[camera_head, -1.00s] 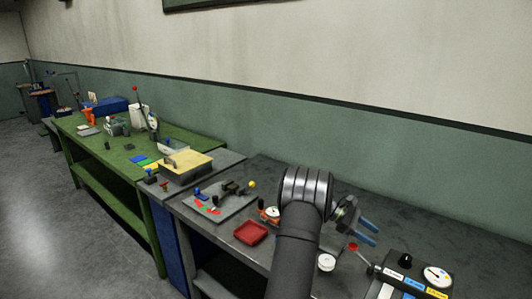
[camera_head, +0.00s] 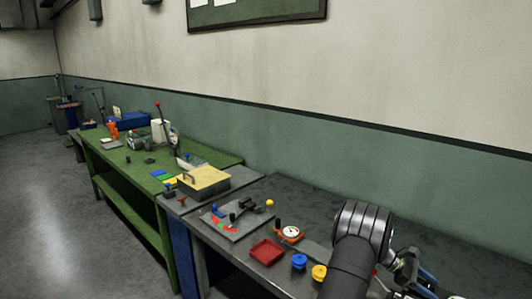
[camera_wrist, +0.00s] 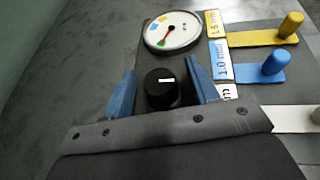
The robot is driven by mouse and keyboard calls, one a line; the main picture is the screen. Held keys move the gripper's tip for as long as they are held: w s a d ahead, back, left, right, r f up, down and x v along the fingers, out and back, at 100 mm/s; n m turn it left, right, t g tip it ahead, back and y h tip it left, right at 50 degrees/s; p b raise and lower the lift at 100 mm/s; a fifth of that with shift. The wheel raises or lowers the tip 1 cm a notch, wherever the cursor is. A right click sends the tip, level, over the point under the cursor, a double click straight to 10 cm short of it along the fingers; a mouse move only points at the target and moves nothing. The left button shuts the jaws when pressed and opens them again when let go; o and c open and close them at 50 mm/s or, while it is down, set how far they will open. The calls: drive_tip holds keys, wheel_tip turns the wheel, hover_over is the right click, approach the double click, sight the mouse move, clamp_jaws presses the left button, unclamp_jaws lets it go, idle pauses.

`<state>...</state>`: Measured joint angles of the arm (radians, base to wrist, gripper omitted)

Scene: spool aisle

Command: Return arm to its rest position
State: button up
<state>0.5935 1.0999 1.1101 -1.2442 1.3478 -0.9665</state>
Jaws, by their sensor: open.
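My gripper (camera_head: 424,277) is at the lower right of the head view, over the right part of the grey bench (camera_head: 318,205), partly cut off by the picture edge. In the wrist view its two blue fingers (camera_wrist: 161,70) are spread apart, with nothing held between them. A black knob (camera_wrist: 163,94) with a white mark shows between the fingers; how far below them it lies is hard to tell. My dark arm stands in front of the bench and hides part of it.
The wrist view shows a dial (camera_wrist: 172,27), a yellow lever (camera_wrist: 288,26) and a blue lever (camera_wrist: 272,63) close by. A red tray (camera_head: 267,251), a blue spool (camera_head: 299,261) and a yellow spool (camera_head: 319,272) lie left of my arm. The back wall bounds the bench.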

drive_tip(key=v, duration=1.8)
drive_tip(key=x, duration=1.7)
drive_tip(key=shift+s+d+f, duration=0.1)
drive_tip(key=shift+s+d, duration=0.05)
drive_tip(key=shift+d, duration=0.05)
drive_tip(key=shift+s+d+f, duration=0.1)
drive_tip(key=shift+s+d, duration=0.05)
drive_tip(key=shift+d, duration=0.1)
drive_tip(key=shift+a+n+t+h, duration=0.1)
drive_tip(key=shift+n+t+h, duration=0.3)
drive_tip(key=shift+n+t, duration=0.2)
drive_tip(key=n+t, duration=0.2)
drive_tip(key=n+t+h, duration=0.1)
drive_tip(key=n+t, duration=0.2)
drive_tip(key=shift+h, duration=0.3)
drive_tip(key=v, duration=1.6)
drive_tip(key=shift+s+a, duration=0.25)
drive_tip(key=shift+a, duration=0.15)
